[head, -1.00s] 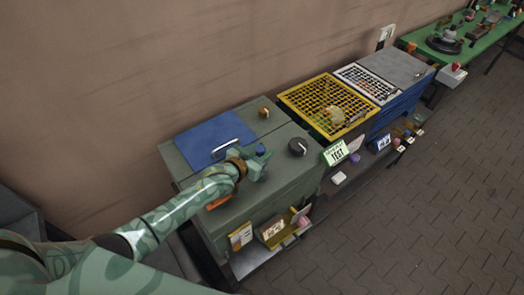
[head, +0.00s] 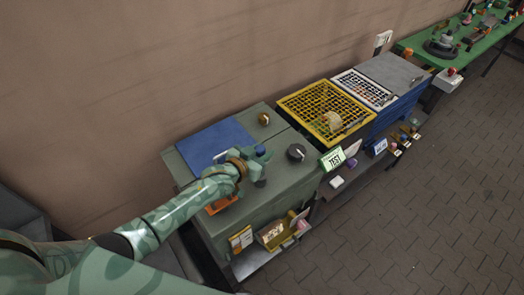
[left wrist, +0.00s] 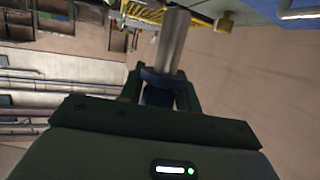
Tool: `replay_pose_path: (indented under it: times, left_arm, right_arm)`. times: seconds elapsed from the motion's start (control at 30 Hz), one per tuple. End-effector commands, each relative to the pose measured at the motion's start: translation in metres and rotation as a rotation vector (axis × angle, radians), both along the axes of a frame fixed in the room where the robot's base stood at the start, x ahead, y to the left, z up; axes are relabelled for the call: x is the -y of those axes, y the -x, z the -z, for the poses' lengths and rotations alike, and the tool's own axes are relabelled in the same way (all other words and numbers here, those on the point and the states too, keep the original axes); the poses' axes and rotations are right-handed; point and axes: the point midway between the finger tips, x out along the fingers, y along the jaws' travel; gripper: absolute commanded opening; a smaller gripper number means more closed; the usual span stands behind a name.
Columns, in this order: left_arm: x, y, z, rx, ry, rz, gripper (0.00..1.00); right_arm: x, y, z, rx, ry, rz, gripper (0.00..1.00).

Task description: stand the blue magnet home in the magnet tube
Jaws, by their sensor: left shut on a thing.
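My left gripper (head: 260,169) is above the grey-green cabinet top, near its middle. It is shut on the blue magnet (head: 260,149), whose blue part shows at the fingertips. In the left wrist view the blue part (left wrist: 157,92) sits between the fingers, and a plain metal cylinder (left wrist: 173,43) extends beyond it. I cannot tell whether that cylinder is part of the magnet or the magnet tube. I cannot make out the magnet tube for certain in the head view. My right gripper is not in view.
A blue mat (head: 214,143) lies on the cabinet (head: 285,185). A black knob (head: 296,152) and a brass piece (head: 264,118) are near the gripper. An orange item (head: 221,205) is partly behind my arm. A yellow grid (head: 300,103) stands to the right.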

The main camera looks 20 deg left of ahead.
Motion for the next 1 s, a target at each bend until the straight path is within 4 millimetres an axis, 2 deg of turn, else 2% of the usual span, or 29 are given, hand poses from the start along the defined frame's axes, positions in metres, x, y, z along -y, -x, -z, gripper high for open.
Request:
replay_pose_path:
  times: [1.0]
  left_arm:
    - [0.0003,-0.0001,-0.0011,0.001,0.0,0.0,0.07]
  right_arm:
    - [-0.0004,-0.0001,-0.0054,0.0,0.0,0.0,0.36]
